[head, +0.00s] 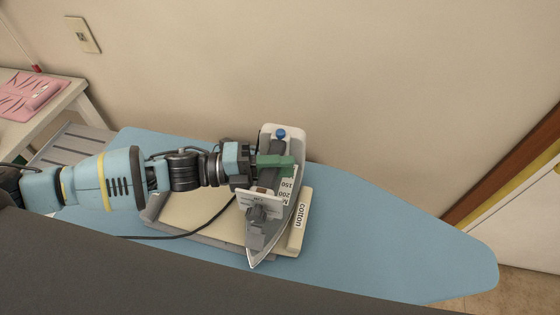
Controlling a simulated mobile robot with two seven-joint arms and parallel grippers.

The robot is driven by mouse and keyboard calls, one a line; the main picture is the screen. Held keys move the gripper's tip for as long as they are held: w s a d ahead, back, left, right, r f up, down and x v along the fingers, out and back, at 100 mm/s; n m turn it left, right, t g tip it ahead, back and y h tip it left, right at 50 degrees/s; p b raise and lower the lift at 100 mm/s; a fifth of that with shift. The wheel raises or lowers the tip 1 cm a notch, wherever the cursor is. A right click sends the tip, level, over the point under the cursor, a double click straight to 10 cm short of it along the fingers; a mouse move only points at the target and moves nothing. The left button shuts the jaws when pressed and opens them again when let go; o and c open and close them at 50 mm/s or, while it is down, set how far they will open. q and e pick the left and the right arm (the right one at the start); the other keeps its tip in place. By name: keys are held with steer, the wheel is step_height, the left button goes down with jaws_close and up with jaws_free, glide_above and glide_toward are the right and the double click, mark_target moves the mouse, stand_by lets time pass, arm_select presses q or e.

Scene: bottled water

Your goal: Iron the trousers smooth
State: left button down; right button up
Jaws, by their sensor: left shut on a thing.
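My left gripper (272,163) is shut on the iron's handle. I cannot tell whether the iron touches the pad. Any trousers are not clearly visible; the dark grey mass along the bottom hides the near part of the board. My right gripper is not in view.
A white table (62,110) with folded pink cloth (30,95) stands at the left. A dark cord (205,227) runs across the pad. The wall (350,80) rises behind the board. The board's right end is clear, with a door (525,210) beyond.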

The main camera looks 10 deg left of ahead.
arm_select(q)
steer(key=shift+s+p, duration=0.4)
steer(key=shift+s, duration=0.95)
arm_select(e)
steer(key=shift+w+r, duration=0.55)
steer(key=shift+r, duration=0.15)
arm_select(q)
steer(key=shift+a, duration=0.1)
steer(key=shift+w+a, duration=0.4)
steer(key=shift+w+a+r, duration=0.1)
steer(key=shift+w+a, duration=0.55)
steer(key=shift+a, duration=0.2)
steer(key=shift+w+a+r, duration=0.1)
steer(key=shift+w+a, duration=0.1)
steer(key=shift+a, duration=0.05)
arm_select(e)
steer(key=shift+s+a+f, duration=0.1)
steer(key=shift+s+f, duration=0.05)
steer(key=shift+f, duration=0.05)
arm_select(q)
steer(key=shift+w+a, duration=0.1)
steer(key=shift+w+a+b, duration=0.25)
steer(key=shift+w+a, duration=0.3)
steer(key=shift+a, duration=0.15)
steer(key=shift+w+a+b, duration=0.2)
steer(key=shift+w+a, duration=0.3)
steer(key=shift+a, duration=0.2)
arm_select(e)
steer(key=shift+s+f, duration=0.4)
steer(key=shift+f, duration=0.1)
